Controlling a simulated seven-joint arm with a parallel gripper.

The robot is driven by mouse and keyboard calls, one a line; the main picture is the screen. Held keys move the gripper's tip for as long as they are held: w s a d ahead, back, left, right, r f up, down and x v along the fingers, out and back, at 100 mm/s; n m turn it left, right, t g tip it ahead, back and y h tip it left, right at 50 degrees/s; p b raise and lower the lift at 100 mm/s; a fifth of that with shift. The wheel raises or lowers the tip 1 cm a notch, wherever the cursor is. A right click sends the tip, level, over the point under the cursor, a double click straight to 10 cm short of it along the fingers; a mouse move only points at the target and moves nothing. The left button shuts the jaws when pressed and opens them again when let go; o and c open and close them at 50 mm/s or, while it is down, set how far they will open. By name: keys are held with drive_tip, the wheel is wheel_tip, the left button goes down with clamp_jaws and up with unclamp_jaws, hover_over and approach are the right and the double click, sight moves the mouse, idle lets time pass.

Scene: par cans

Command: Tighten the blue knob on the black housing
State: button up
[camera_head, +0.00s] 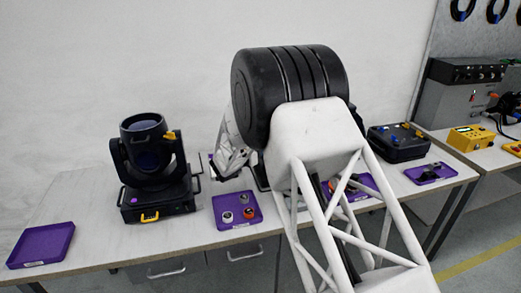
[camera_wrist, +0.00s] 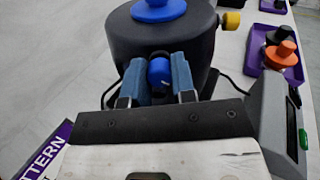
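The black housing (camera_head: 258,178) is mostly hidden behind my arm in the head view. In the wrist view it is a dark round body (camera_wrist: 120,35) with a blue knob (camera_wrist: 158,8) on top and a yellow knob (camera_wrist: 232,20) at its right side. A second blue knob (camera_wrist: 159,72) sits on the side facing me. My gripper (camera_wrist: 160,78) has its blue-padded fingers on either side of this knob, and they appear to touch it. In the head view the fingertips are hidden by my arm.
A black moving-head lamp (camera_head: 155,165) stands left on the table. A purple tray (camera_head: 230,222) with small knobs lies in the middle, and an empty purple tray (camera_head: 40,246) at far left. A black case (camera_head: 398,142) with knobs stands right. A grey device (camera_wrist: 272,115) is close right of my gripper.

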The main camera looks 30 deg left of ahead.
drive_tip(key=shift+c, duration=0.3)
drive_tip(key=m, duration=0.5)
clamp_jaws()
drive_tip(key=m, duration=0.6)
drive_tip(key=shift+m, duration=0.3)
unclamp_jaws()
drive_tip(key=m, duration=0.6)
drive_tip(key=shift+f, duration=0.1)
drive_tip(key=m, duration=0.6)
drive_tip(key=shift+s, duration=0.1)
clamp_jaws()
drive_tip(key=o, duration=0.9)
unclamp_jaws()
